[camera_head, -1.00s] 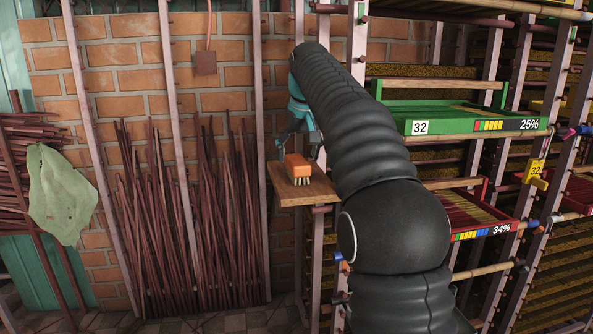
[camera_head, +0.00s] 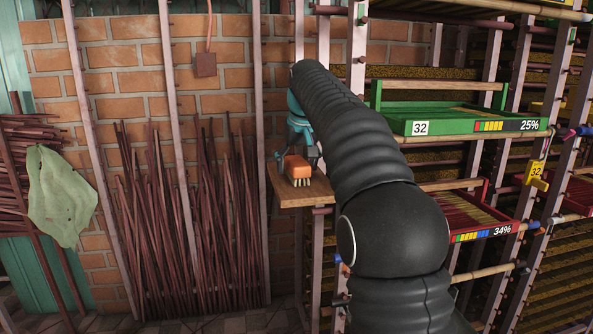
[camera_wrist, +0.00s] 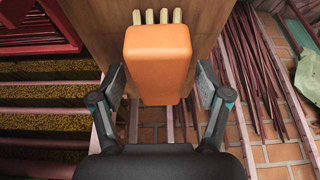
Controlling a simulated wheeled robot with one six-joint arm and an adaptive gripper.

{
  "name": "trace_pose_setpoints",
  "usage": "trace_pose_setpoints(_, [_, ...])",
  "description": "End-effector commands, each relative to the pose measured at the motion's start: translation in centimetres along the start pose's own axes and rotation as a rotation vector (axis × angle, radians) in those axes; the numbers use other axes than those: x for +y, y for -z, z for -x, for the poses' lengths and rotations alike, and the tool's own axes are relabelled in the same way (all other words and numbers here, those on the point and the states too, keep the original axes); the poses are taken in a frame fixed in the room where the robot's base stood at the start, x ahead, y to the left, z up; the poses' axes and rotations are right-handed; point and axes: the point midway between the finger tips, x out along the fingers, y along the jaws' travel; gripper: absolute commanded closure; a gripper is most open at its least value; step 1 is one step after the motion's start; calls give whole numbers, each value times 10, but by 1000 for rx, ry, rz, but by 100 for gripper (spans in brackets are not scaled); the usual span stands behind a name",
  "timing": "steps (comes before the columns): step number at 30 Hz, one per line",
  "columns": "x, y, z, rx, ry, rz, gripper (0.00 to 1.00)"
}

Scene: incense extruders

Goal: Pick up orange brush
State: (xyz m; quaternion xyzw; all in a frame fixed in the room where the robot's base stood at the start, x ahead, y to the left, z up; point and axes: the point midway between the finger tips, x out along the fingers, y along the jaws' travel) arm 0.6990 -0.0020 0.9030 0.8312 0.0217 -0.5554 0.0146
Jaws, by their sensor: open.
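The orange brush (camera_head: 297,166) sits on a small wooden shelf (camera_head: 290,197), with its pale bristles at the front. In the wrist view the orange block of the brush (camera_wrist: 158,62) fills the upper middle, with several pale bristle tufts beyond it. My gripper (camera_head: 295,155) is at the brush from behind and above. In the wrist view its two fingers (camera_wrist: 160,92) are spread to the left and right of the brush's near end. Gaps show between the fingers and the brush. The wooden shelf also shows in the wrist view (camera_wrist: 95,28).
A green tray (camera_head: 470,122) marked 32 and a red tray (camera_head: 490,222) are on the rack to the right of my arm. Tall dark red sticks (camera_head: 185,230) lean on the brick wall at left. A shelf post (camera_head: 298,260) stands below the wooden shelf.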

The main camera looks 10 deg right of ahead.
Motion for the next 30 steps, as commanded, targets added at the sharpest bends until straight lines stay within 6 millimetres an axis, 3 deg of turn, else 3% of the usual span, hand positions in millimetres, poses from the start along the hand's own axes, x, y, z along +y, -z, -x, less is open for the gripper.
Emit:
trace_pose_setpoints(10, [0, 0, -1, 0, 0, 0, 24])
trace_pose_setpoints(18, [0, 0, -1, 0, 0, 0, 90])
trace_pose_setpoints(30, [0, 1, 2, 1, 0, 0, 90])
